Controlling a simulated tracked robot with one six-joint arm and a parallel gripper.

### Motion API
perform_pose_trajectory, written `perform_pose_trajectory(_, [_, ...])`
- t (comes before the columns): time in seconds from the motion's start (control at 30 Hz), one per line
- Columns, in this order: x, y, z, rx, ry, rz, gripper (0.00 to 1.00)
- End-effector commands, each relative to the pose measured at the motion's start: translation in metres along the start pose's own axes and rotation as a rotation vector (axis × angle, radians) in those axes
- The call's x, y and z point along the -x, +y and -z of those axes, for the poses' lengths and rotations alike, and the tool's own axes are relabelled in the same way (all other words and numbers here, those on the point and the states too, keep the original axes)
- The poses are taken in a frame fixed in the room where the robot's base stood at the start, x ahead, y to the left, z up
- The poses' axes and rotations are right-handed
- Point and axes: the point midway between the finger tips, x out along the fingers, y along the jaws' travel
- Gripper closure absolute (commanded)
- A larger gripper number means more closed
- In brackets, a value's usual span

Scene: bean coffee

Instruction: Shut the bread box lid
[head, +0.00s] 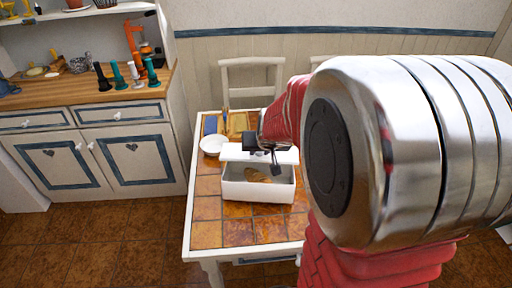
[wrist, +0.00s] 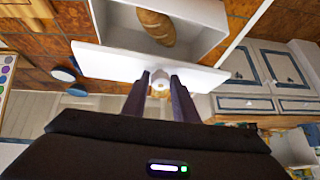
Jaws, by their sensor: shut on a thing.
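The white bread box (head: 257,191) stands on the tiled table with its top partly open. A brown loaf (head: 256,175) lies inside, and it also shows in the wrist view (wrist: 156,26). The white lid (head: 232,153) is at the back of the box and leaves the front opening uncovered; in the wrist view the lid (wrist: 112,63) lies across one side of the opening. My gripper (wrist: 160,78) is shut on the pale lid knob (wrist: 160,86), with a dark finger on each side. In the head view my gripper (head: 270,156) is over the lid, its fingertips partly unclear.
The tiled table (head: 207,210) has free room left and in front of the box. A white plate (head: 212,144) stands close to the lid's left. A white chair (head: 251,75) is behind the table. A cabinet (head: 125,150) stands left, across a floor gap.

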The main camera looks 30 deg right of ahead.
Motion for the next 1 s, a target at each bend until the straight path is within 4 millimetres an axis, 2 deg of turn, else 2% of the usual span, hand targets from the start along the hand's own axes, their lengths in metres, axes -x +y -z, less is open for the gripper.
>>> perform_pose_trajectory(0.03, [-0.002,0.001,-0.006,-0.005,-0.013,-0.001,1.0])
perform_pose_trajectory(0.27, [-0.002,-0.001,-0.005,-0.002,-0.011,0.002,1.0])
perform_pose_trajectory(0.3, [-0.002,-0.001,-0.005,-0.002,-0.01,0.002,0.71])
perform_pose_trajectory(0.5, [-0.001,-0.003,-0.002,0.002,-0.005,0.003,0.57])
perform_pose_trajectory(0.8, [0.001,-0.004,0.0,0.005,0.0,0.004,0.57])
perform_pose_trajectory(1.0, [0.011,-0.004,0.001,0.005,0.003,0.005,0.57])
